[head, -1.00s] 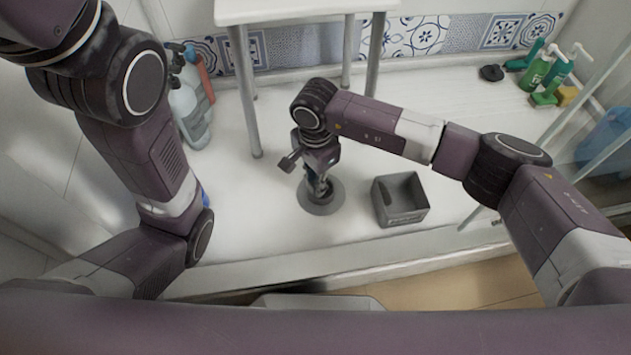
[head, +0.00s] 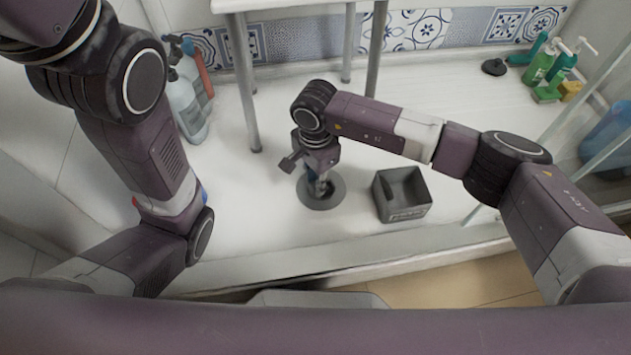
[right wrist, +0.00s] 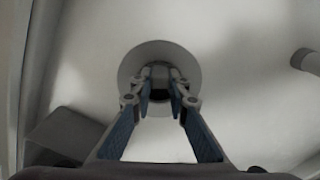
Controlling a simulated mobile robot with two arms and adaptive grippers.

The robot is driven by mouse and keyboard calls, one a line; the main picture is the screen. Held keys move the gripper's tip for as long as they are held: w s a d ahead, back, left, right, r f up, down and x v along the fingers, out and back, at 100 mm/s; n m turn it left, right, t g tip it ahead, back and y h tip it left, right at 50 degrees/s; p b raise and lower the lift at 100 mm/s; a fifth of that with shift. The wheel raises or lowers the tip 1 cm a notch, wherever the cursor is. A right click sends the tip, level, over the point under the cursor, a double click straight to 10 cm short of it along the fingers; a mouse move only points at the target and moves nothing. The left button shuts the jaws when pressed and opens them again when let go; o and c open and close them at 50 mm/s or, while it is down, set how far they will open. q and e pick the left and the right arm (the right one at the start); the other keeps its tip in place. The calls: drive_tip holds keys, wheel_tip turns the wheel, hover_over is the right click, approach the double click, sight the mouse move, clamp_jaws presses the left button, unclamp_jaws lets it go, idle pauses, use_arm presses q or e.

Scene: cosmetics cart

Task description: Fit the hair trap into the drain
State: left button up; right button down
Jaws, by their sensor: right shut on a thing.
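The drain (head: 339,188) is a round grey disc in the white shower floor, left of the grey box. In the right wrist view the drain's flat rim (right wrist: 130,68) surrounds my fingertips. My right gripper (head: 322,188) points down over the middle of the drain, and its blue-padded fingers (right wrist: 160,90) also show in the right wrist view. It is shut on a small dark piece, the hair trap (right wrist: 160,88), at the drain's centre. The fingers hide most of the hair trap, and how deep it sits cannot be told. My left gripper is not in view.
A grey open box (head: 403,208) stands right of the drain. A white stool (head: 247,85) stands behind it. Bottles (head: 187,105) stand at the left wall; green bottles (head: 540,65), a yellow sponge (head: 570,90) and a dark round object (head: 494,67) lie at the back right.

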drive_tip(key=shift+f+b, duration=0.4)
drive_tip(key=shift+f, duration=0.2)
drive_tip(key=c, duration=1.8)
unclamp_jaws()
drive_tip(key=shift+o, duration=0.2)
